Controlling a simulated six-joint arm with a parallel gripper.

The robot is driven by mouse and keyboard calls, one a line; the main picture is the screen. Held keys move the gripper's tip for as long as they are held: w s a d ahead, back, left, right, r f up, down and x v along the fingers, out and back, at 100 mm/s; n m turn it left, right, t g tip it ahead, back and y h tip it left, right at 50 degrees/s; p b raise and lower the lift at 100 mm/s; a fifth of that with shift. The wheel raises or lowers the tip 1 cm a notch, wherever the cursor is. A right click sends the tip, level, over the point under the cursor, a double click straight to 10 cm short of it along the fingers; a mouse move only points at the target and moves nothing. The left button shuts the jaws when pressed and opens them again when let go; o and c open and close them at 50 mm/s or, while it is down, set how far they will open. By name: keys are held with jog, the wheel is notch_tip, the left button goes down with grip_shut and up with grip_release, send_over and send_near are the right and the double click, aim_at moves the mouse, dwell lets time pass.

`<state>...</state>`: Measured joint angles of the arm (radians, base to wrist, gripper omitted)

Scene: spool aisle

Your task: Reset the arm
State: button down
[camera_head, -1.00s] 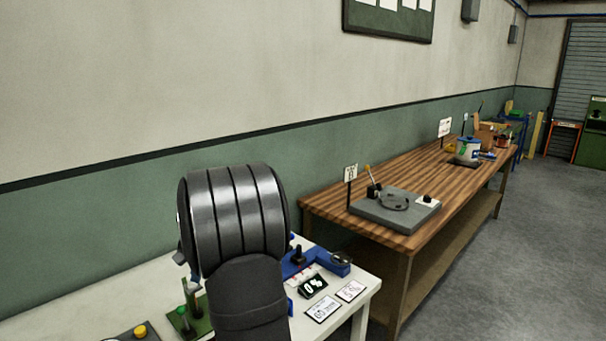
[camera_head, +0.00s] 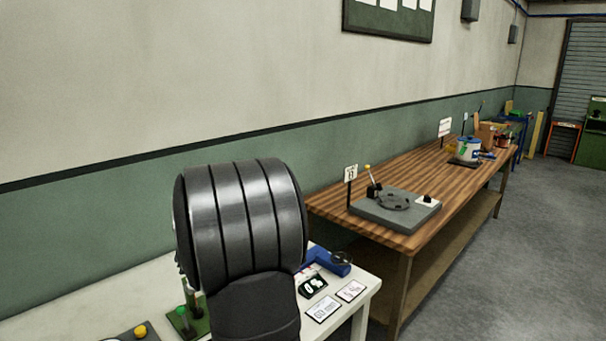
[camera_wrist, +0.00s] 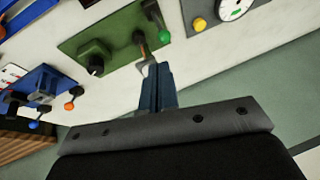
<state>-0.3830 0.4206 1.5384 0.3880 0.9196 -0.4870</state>
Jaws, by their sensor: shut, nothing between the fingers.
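My gripper (camera_wrist: 156,88) shows in the wrist view with its two dark blue fingers pressed together and nothing between them. Its tips appear in front of the lower edge of a green plate (camera_wrist: 98,48) that carries a knob and a green-tipped lever. In the head view my dark ribbed arm link rises in front of the white table and hides the gripper. I cannot tell from the pictures how far the fingers are from the plate.
A wooden bench (camera_head: 421,168) with a grey plate (camera_head: 395,211) stands to the right. The floor (camera_head: 490,270) at the right is clear.

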jog(key=shift+s+n, duration=0.15)
jog(key=shift+n, duration=0.25)
jog(key=c, duration=1.3)
grip_release()
jog(key=shift+o, duration=0.6)
jog(key=shift+a+r+n, duration=0.1)
jog(key=shift+n, duration=0.2)
notch_tip(320, 180, up, 4)
jog(key=n+h, duration=0.4)
jog(key=n, duration=0.8)
send_over(180, 307)
jog(key=s, duration=0.4)
jog(key=shift+t, duration=0.3)
jog(key=x, duration=1.7)
jog(key=shift+w+d, duration=0.15)
jog(key=shift+d, duration=0.1)
